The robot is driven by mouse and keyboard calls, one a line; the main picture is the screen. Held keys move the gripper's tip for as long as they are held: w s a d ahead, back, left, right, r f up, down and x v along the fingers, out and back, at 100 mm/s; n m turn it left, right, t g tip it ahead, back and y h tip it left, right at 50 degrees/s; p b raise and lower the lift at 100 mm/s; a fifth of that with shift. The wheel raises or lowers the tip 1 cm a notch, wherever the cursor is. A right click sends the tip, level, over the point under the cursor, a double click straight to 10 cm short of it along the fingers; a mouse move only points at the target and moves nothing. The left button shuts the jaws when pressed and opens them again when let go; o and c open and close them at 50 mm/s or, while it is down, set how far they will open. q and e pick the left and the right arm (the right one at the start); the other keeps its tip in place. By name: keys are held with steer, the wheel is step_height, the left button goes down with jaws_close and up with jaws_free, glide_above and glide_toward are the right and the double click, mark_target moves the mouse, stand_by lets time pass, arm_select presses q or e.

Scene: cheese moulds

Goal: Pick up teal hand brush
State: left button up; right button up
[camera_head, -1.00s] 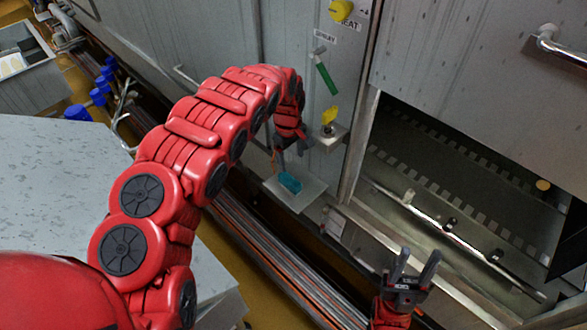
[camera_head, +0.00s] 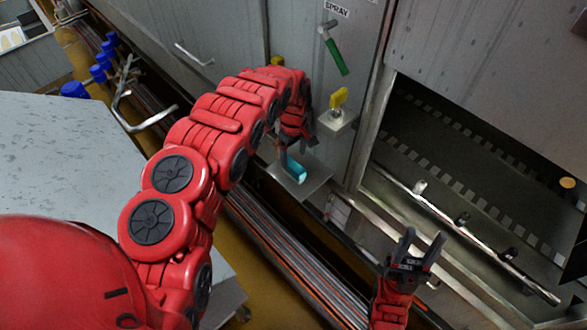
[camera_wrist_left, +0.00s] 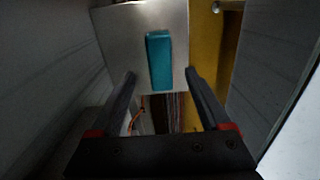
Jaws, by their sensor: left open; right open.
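The teal hand brush (camera_head: 297,168) lies on a small grey shelf plate (camera_head: 313,180) that sticks out from the machine wall. In the left wrist view the brush (camera_wrist_left: 159,60) shows as a teal block on the pale plate (camera_wrist_left: 118,42). My left gripper (camera_head: 291,150) is at the brush in the head view and partly hides it. In the left wrist view the left gripper (camera_wrist_left: 160,76) is open, with one finger on each side of the brush's near end and gaps to both. My right gripper (camera_head: 423,243) is open and empty, low in front of the machine opening.
A yellow item (camera_head: 338,98) stands on a small ledge just above and right of the plate. A green-handled spray lever (camera_head: 335,56) hangs on the wall above. A metal rail (camera_head: 470,230) crosses the dark machine opening at right. A speckled grey worktop (camera_head: 60,150) is at left.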

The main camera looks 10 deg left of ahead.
mark_target(294, 165)
arm_select(q)
steer(key=shift+s+f, duration=0.1)
steer(key=shift+f, duration=0.25)
steer(key=shift+f+p, duration=0.65)
steer(key=shift+f, duration=0.05)
steer(key=shift+f+p, duration=0.3)
steer(key=shift+f, duration=0.5)
steer(key=shift+d+f, duration=0.15)
steer(key=shift+f, duration=0.35)
steer(key=shift+f+b, duration=0.35)
steer(key=shift+f, duration=0.3)
steer(key=shift+f, duration=0.25)
jaws_close()
